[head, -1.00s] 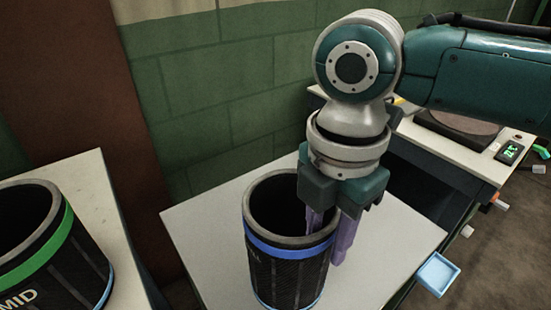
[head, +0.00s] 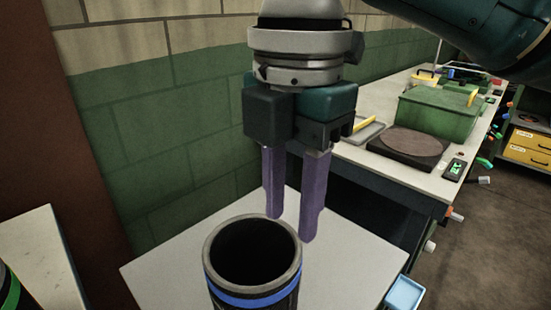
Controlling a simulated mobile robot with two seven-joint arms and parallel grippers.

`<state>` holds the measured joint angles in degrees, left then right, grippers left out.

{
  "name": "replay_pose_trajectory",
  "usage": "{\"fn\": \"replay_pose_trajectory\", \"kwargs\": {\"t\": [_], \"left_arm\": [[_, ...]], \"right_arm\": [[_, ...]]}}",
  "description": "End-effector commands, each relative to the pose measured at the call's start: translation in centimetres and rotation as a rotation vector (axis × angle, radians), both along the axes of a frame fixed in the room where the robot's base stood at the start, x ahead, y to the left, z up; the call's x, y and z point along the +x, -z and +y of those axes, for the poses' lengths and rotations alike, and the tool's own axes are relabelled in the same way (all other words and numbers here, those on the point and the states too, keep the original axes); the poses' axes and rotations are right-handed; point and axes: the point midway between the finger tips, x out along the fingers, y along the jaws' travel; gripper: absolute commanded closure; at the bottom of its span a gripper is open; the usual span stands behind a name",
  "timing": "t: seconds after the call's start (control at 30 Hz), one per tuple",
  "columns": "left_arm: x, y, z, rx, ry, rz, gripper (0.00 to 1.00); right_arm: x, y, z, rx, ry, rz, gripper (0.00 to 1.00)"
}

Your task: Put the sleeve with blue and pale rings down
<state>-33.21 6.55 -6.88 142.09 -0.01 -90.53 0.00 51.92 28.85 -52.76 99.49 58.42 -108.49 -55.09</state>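The sleeve with blue and pale rings (head: 263,298) stands upright on a white table top (head: 345,255). It is black, with a pale grey rim ring and a blue ring below it; its lower part is cut off by the picture edge. My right gripper (head: 291,228) hangs above and behind the sleeve's right rim. Its two purple fingers are apart with nothing between them, clear of the sleeve. My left gripper is not in view.
Another black sleeve with a green ring (head: 9,292) shows at the lower left edge by a pale table (head: 38,255). A workbench at the right holds a green box (head: 437,112), a dark round plate (head: 410,143) and a small display (head: 455,169). A light blue tray (head: 404,292) sits at the lower right.

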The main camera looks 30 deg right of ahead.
Motion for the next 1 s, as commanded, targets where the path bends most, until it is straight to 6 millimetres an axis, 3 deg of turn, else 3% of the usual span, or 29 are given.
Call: {"fn": "replay_pose_trajectory", "kwargs": {"t": [0.17, 0.3, 0.4, 0.53, 0.7, 0.83, 1.0], "left_arm": [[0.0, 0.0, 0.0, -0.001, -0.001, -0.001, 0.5], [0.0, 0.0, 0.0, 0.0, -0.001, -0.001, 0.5], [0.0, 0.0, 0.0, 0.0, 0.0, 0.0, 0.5], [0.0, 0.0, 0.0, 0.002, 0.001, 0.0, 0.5], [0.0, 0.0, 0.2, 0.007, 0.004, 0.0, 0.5], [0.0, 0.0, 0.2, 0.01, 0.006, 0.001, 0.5], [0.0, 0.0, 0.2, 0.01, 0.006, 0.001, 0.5]], "right_arm": [[-2.5, 3.1, 3.2, 0.113, 0.134, -0.015, 0.6], [-5.3, 5.6, 5.9, 0.267, 0.431, -0.039, 0.6], [-7.2, 6.8, 6.1, 0.352, 0.71, -0.048, 0.6], [-9.8, 8.2, 3.7, 0.393, 1.108, -0.069, 0.6], [-13.3, 9.3, -1.4, 0.347, 1.519, -0.137, 0.6], [-15.1, 9.4, -4.0, 0.302, 1.679, -0.187, 0.6], [-15.7, 9.5, -4.9, 0.285, 1.727, -0.207, 0.6]]}}
